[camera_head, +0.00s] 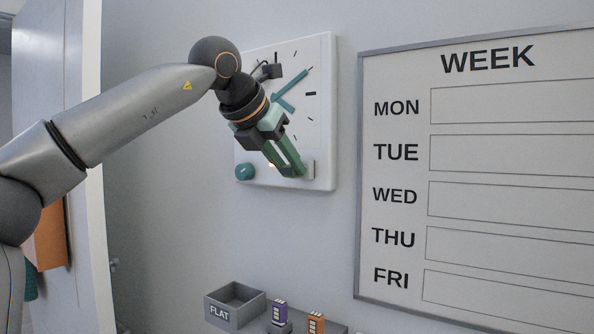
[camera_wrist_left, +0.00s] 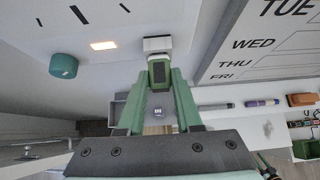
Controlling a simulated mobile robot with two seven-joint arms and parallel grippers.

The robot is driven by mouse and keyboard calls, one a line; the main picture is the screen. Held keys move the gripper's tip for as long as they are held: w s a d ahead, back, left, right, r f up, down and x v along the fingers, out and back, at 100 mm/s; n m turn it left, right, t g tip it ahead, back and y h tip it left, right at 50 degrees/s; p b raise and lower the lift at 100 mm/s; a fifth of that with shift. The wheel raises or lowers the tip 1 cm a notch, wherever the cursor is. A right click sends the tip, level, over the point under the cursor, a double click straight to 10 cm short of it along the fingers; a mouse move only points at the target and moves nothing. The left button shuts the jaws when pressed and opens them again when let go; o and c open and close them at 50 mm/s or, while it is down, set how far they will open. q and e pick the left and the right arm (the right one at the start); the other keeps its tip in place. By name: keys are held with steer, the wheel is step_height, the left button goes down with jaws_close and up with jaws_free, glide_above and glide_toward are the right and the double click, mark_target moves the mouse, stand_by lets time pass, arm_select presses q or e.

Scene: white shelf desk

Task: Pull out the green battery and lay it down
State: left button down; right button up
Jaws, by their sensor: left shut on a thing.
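A white wall clock (camera_head: 322,120) with teal hands hangs on the grey wall. My right gripper is not in view.
A teal knob (camera_head: 245,172) and a small lit lamp (camera_wrist_left: 103,45) are on the clock's lower part. A WEEK board (camera_head: 480,200) hangs to the right.

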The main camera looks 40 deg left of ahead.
mark_target(286, 176)
arm_select(q)
steer(key=shift+s+d+b, duration=0.15)
steer(key=shift+s+b, duration=0.35)
steer(key=shift+s, duration=1)
steer(key=shift+s+r, duration=0.15)
steer(key=s, duration=0.1)
steer(key=s+r, duration=0.1)
steer(key=s, duration=0.1)
steer(key=shift+s+d+r, duration=0.25)
steer(key=shift+s+r, duration=0.1)
steer(key=shift+r, duration=0.05)
stand_by(0.8)
